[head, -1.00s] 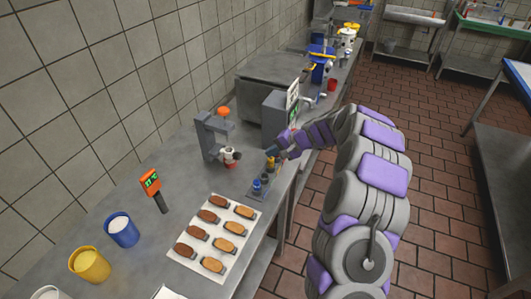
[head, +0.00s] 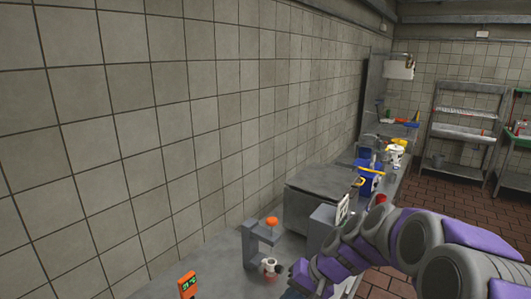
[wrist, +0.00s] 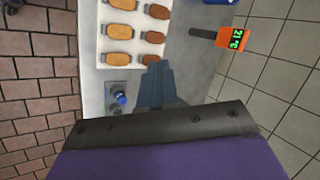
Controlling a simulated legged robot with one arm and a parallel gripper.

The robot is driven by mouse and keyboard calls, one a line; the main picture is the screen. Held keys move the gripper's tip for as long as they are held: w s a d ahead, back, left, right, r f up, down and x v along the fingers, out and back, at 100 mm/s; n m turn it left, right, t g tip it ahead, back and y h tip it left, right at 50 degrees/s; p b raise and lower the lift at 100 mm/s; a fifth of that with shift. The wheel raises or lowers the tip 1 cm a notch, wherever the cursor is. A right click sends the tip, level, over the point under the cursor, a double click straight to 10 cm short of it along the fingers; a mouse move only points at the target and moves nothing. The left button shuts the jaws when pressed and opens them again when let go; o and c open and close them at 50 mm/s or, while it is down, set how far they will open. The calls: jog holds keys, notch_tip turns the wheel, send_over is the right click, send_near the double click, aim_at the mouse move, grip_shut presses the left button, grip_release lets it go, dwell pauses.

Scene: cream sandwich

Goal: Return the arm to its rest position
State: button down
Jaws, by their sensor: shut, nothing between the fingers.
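My arm (head: 370,245) reaches in from the lower right of the head view, over the counter edge. Its far end meets the bottom edge there, and the fingertips are not seen. In the wrist view my gripper (wrist: 155,70) shows as blue-grey fingers, closed together and empty. It is above the metal counter, in front of the white sheet (wrist: 103,45) with several tan and brown biscuits. Its height above the counter is hard to tell.
An orange thermometer (wrist: 232,38) lies right of the sheet, and a blue-topped item (wrist: 120,97) stands left of the fingers. In the head view, a grey stand with an orange knob (head: 271,221) and a large metal box (head: 325,190) stand along the tiled wall.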

jog(key=s+d+g+h, duration=0.1)
jog(key=s+d+h, duration=0.1)
jog(key=s, duration=0.8)
jog(key=s+d+n+g+h, duration=0.1)
jog(key=s+d, duration=0.3)
jog(key=s, duration=0.7)
jog(key=s+d+r+n+h, duration=0.1)
jog(key=s+h, duration=0.3)
jog(key=s, duration=0.6)
jog(key=shift+s+d+g, duration=0.35)
jog(key=shift+d+g, duration=0.05)
jog(key=shift+d, duration=0.5)
